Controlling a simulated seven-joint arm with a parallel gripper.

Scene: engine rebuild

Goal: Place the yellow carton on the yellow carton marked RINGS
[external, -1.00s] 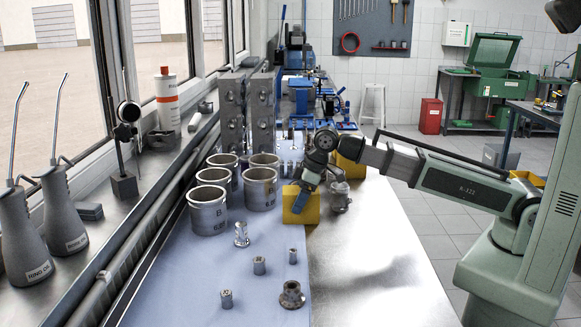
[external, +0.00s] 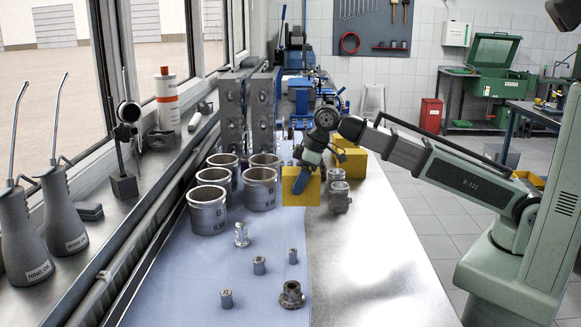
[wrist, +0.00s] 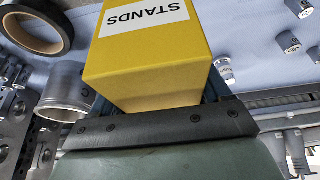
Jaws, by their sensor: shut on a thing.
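My gripper (external: 302,178) is shut on a yellow carton (external: 312,192), with a blue finger across its near face. In the wrist view the same carton (wrist: 150,68) has a white label reading STANDS and fills the space between the fingers. It looks lifted above the bench. A second yellow carton (external: 350,161) stands behind it and to the right, partly hidden by my wrist. No marking on that second carton can be read here.
Several metal cylinder liners (external: 208,212) stand left of the held carton. Metal parts (external: 339,197) stand just right of it. Small pins (external: 241,236) and a flanged part (external: 291,296) are in front. Engine blocks (external: 262,108) stand behind. The bare metal bench (external: 375,265) at front right is clear.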

